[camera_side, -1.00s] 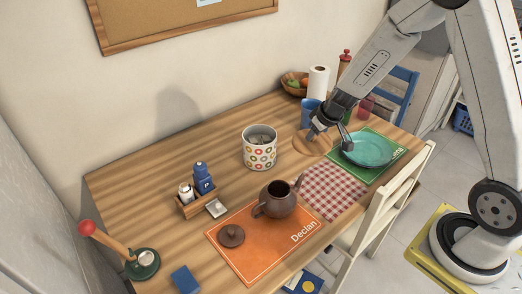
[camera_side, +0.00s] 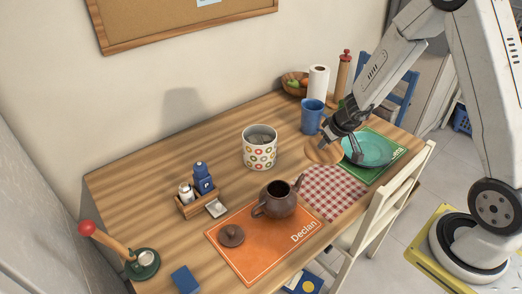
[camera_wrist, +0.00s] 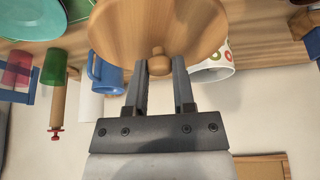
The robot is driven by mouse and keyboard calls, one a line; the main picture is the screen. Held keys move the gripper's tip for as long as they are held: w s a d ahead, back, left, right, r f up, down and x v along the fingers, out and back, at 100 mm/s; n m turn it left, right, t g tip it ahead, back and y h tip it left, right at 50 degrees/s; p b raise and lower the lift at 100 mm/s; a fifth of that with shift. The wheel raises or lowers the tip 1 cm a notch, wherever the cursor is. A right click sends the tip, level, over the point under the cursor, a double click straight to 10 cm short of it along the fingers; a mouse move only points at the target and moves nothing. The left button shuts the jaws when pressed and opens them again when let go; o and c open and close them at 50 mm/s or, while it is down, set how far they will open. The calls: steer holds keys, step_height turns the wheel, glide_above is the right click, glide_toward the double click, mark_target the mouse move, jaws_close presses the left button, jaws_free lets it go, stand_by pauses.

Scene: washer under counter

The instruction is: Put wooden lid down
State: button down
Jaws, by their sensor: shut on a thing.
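The round wooden lid (camera_side: 316,154) is at the right half of the table, near the checked cloth, partly hidden by my gripper (camera_side: 338,142). In the wrist view the lid (camera_wrist: 190,25) fills the top middle, with its small knob between the fingers of my gripper (camera_wrist: 160,72). My gripper is shut on the lid's knob. I cannot tell whether the lid touches the table. The white canister with coloured rings (camera_side: 260,150) stands open to the left of the lid; part of it shows in the wrist view (camera_wrist: 212,70), behind the lid.
A teal plate (camera_side: 370,149) on a green mat lies right of the lid. A blue cup (camera_side: 312,116) and paper towel roll (camera_side: 317,84) stand behind. A red checked cloth (camera_side: 333,190) and brown teapot (camera_side: 280,199) are in front. Bare table lies between canister and lid.

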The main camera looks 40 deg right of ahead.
steer(key=shift+s+d+f, duration=0.15)
steer(key=shift+s+f, duration=0.05)
steer(key=shift+s, duration=0.1)
steer(key=shift+s+f, duration=0.1)
steer(key=shift+d, duration=0.1)
stand_by(0.3)
steer(key=shift+w+d+f, duration=0.5)
steer(key=shift+w+f, duration=1.05)
steer(key=shift+w, duration=0.65)
steer(key=shift+w+d+f, duration=0.55)
steer(key=shift+w+f, duration=1)
steer(key=shift+w, duration=0.6)
steer(key=shift+w+d+f, duration=0.5)
steer(key=shift+w+f, duration=1.05)
steer(key=shift+w, duration=0.65)
steer(key=shift+w+f, duration=0.1)
steer(key=shift+w+f, duration=0.15)
steer(key=shift+f, duration=0.05)
steer(key=shift+d+f, duration=0.1)
steer(key=shift+f, duration=1.4)
steer(key=shift+f, duration=0.1)
